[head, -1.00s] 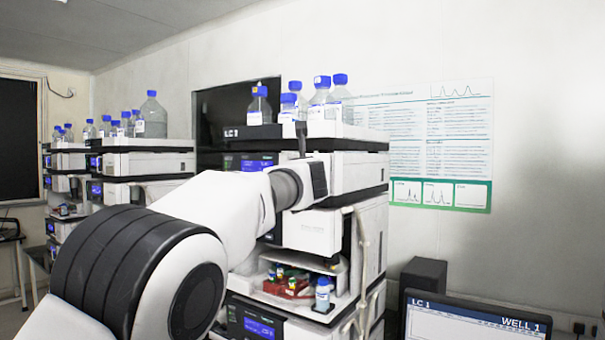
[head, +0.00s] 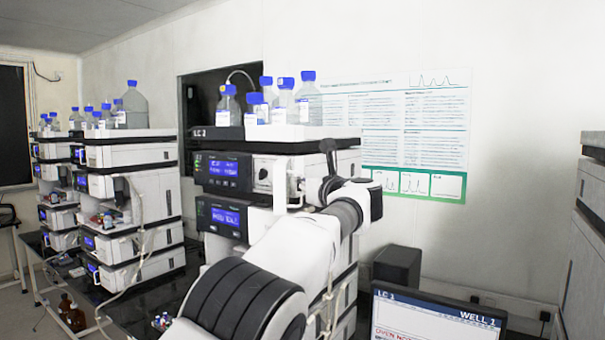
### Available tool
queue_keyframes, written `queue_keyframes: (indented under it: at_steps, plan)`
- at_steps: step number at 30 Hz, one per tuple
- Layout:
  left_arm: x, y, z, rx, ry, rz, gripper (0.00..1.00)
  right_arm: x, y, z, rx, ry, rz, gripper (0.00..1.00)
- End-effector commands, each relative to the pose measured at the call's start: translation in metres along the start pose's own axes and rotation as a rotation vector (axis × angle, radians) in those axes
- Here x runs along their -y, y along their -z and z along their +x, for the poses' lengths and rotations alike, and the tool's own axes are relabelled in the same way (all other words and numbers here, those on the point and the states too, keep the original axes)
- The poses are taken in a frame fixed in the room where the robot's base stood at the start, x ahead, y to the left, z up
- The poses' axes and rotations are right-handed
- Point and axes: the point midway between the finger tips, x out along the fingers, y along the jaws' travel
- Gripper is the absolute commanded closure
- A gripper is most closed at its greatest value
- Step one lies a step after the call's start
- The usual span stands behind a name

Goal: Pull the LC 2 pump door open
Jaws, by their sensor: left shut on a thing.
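My left gripper (head: 308,190) reaches in front of the near stack, its fingers pointing left and partly hidden by my dark wrist. It is shut on the edge of a white pump door (head: 281,184), which stands out from the stack front beside a round pump fitting (head: 263,174). My right gripper is out of view.
Bottles with blue caps (head: 284,100) stand on the near stack's top tray. A monitor (head: 437,308) and a black box (head: 397,267) are at lower right. Loose tubing (head: 327,312) hangs at the near stack's right side. Dark bench top shows between the stacks.

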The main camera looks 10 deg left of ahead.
Motion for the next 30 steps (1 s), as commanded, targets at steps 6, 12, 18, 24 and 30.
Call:
queue_keyframes:
  at_steps: [6, 12, 18, 24, 30]
  plan:
    - [-0.001, -0.003, 0.000, 0.004, -0.016, -0.001, 1.00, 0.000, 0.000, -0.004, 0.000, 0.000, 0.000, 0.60]
    - [-0.001, -0.002, 0.000, 0.003, -0.016, -0.001, 1.00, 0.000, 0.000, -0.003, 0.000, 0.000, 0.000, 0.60]
    - [-0.001, -0.002, 0.000, 0.002, -0.015, -0.001, 0.68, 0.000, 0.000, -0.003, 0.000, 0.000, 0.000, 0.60]
    - [-0.001, -0.001, 0.000, 0.001, -0.015, -0.001, 0.68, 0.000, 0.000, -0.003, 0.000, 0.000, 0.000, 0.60]
    - [-0.001, 0.004, 0.001, 0.003, 0.029, -0.001, 0.68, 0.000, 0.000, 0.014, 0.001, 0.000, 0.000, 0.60]
